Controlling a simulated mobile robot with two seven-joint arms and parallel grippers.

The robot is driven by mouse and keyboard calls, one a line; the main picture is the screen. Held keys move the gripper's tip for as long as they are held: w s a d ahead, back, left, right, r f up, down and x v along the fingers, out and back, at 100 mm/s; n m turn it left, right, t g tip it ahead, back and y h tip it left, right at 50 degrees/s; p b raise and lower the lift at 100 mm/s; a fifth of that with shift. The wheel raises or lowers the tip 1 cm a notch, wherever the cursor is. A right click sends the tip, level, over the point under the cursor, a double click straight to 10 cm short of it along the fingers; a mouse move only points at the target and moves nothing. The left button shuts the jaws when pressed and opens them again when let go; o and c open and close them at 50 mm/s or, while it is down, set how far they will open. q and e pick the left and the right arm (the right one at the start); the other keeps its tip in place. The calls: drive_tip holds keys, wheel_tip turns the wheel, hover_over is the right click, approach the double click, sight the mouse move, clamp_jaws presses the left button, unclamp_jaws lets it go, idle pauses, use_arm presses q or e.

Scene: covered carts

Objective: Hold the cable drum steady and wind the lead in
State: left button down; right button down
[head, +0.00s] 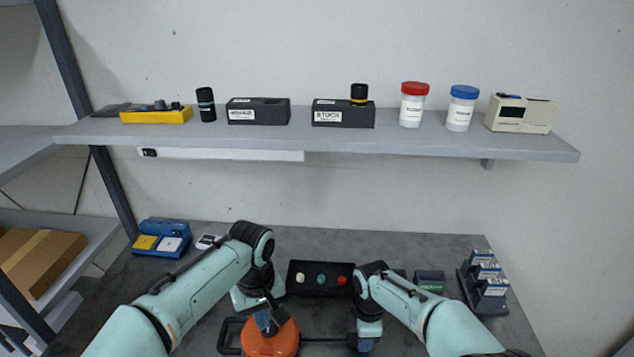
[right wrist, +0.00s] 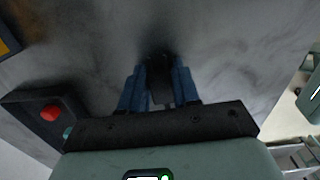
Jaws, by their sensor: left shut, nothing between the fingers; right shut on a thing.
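The orange cable drum (head: 262,346) sits on the dark worktop at the bottom middle of the head view, with a black handle frame (head: 228,337) at its left. My left gripper (head: 270,327) is shut and empty at the drum's top; I cannot tell whether it presses on it. The black lead (head: 318,340) runs right from the drum to my right gripper (head: 365,345). In the right wrist view, the blue fingers of my right gripper (right wrist: 160,92) are shut on a black piece (right wrist: 159,72), apparently the lead's end. The fingertips partly hide it.
Behind the arms is a black box with coloured buttons (head: 318,290). A blue tray (head: 160,250) stands at the back left, a dark rack (head: 483,285) at the right. A wall shelf (head: 330,135) with bottles and boxes hangs above. Bare worktop lies left of the drum.

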drive_tip(key=shift+f, duration=0.1)
drive_tip(key=c, duration=0.9)
unclamp_jaws()
drive_tip(key=shift+o, duration=0.8)
drive_tip(key=shift+a, duration=0.1)
